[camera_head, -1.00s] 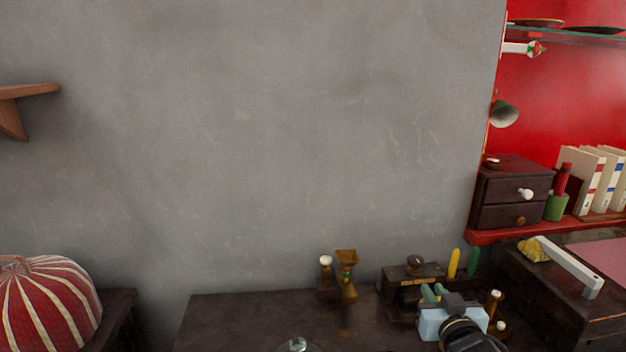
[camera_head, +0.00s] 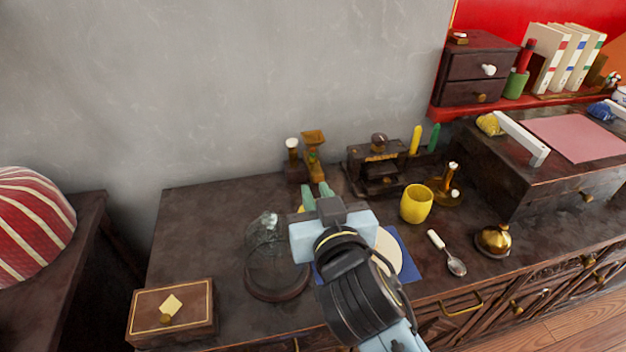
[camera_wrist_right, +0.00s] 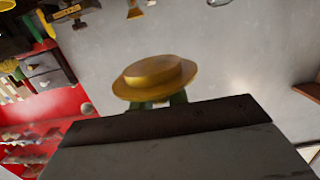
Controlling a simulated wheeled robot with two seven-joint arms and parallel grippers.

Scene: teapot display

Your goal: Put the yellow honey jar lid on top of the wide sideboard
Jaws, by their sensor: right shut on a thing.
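The yellow honey jar lid (camera_wrist_right: 155,76) is a round, brimmed, golden-yellow disc with a raised middle. It sits between the green fingertips of my right gripper (camera_wrist_right: 158,102) in the right wrist view. In the head view my right gripper (camera_head: 318,196) is over the wide sideboard (camera_head: 205,235), and the lid is mostly hidden behind it, with only a small yellow bit showing at its left. The height of the lid above the sideboard is hard to tell. My left gripper is not in view.
A glass dome (camera_head: 275,265) stands left of my right gripper, and a yellow cup (camera_head: 416,204) stands right of it. A wooden box (camera_head: 170,312), a spoon (camera_head: 455,266) and a brass bell (camera_head: 493,241) are also on the sideboard. Its back left is bare.

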